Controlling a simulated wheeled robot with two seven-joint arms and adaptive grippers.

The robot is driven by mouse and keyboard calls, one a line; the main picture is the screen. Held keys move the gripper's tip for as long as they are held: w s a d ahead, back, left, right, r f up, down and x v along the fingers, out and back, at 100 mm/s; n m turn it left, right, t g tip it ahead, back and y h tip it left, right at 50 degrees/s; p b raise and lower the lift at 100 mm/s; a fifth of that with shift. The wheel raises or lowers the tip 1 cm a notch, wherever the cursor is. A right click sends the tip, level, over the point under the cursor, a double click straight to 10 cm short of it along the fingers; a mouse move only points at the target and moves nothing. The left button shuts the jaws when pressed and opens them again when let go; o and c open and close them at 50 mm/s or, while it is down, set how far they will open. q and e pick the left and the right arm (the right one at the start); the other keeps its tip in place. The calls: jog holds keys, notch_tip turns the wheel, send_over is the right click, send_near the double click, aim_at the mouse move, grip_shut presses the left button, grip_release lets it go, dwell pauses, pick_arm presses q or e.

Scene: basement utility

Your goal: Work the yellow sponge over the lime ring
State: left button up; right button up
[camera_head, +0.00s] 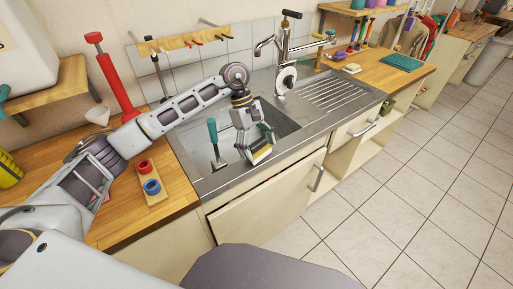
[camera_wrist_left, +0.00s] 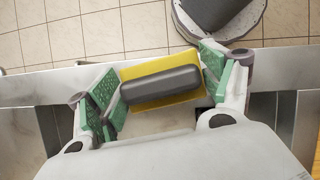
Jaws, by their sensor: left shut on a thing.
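The yellow sponge (camera_head: 262,155) with a dark grey back is held in my left gripper (camera_head: 251,135) at the front side of the sink basin. In the left wrist view the sponge (camera_wrist_left: 160,64) sits crosswise between the green-padded fingers of my left gripper (camera_wrist_left: 167,80), one at each end. It is over or near the steel front rim (camera_wrist_left: 45,90); I cannot tell whether it touches. The steel sink (camera_head: 200,172) is partly hidden by my left arm and gripper. I cannot make out the lime ring. My right gripper is not in view.
A green-handled tool (camera_head: 212,131) stands in the basin's left part. The tap (camera_head: 284,45) rises behind. A cabinet front (camera_head: 270,205) lies below the sink.

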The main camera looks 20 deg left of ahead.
pick_arm(q)
jog(key=shift+d+r+p, duration=0.1)
jog(key=shift+r+p, duration=0.2)
jog(key=shift+r, duration=0.55)
jog(key=shift+r+p, duration=0.6)
jog(key=shift+r, duration=1.45)
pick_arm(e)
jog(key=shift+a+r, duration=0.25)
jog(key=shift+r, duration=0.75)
